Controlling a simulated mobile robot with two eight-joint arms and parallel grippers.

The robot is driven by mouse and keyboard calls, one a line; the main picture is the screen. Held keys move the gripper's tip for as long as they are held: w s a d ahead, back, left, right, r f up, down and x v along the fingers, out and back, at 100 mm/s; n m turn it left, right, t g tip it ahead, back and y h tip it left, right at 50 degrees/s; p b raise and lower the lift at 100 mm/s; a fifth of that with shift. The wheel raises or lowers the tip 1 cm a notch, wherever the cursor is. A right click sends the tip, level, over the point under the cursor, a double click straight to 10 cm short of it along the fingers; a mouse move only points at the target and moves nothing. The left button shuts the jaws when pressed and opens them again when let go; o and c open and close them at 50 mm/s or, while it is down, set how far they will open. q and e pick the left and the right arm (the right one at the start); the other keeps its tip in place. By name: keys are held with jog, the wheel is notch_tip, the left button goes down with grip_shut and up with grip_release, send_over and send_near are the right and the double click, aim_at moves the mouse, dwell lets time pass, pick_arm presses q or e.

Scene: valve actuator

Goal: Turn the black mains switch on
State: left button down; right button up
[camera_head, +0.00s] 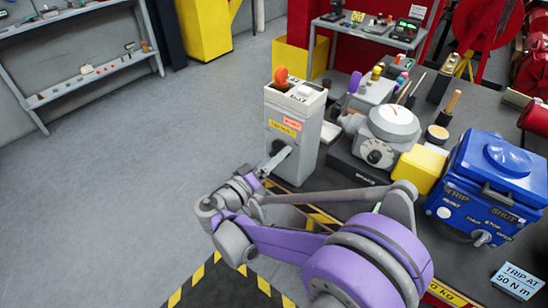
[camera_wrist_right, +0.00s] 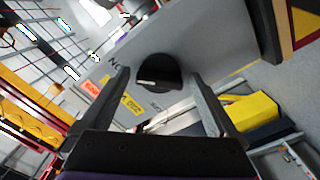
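The black mains switch (camera_wrist_right: 160,84) is a round black knob with a short pale mark. It sits on the face of a grey upright box (camera_head: 293,165). In the head view only a dark bit of the knob (camera_head: 279,146) shows beside my gripper. My right gripper (camera_head: 277,159) reaches up to that face. In the right wrist view its two fingers (camera_wrist_right: 158,76) stand apart, one on each side of the knob, with gaps showing. I cannot tell how far the fingertips are from the face. My left gripper is not in view.
The box carries yellow and red labels and an orange knob (camera_head: 281,75) on top. On the dark bench to its right stand a grey dial unit (camera_head: 393,122), a yellow block (camera_head: 422,164) and a blue actuator (camera_head: 497,180). The floor at left is clear.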

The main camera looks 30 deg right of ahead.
jog(key=v, duration=1)
jog(key=shift+s+a, duration=0.15)
jog(key=shift+a, duration=0.25)
